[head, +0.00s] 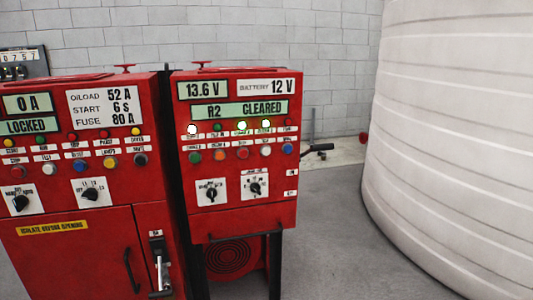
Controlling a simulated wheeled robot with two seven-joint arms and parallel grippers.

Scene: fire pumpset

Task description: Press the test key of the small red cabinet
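The small red cabinet (240,218) stands right of the larger one in the head view. Its displays read 13.6 V, BATTERY 12 V and R2 CLEARED (240,110). Below is a lamp row, with three lamps brightly lit. Under it is a row of keys: green (195,157), orange (219,155), red (242,152), white (265,150) and blue (287,148). Their labels are too small to read, so I cannot tell which is the test key. Two rotary switches (211,193) sit lower down. Neither of my grippers is in view.
A larger red cabinet (85,225) stands close on the left, with a door handle (130,270) and a lever (158,270). A big white ribbed tank (460,130) fills the right. Grey floor (345,250) is clear between the small cabinet and the tank.

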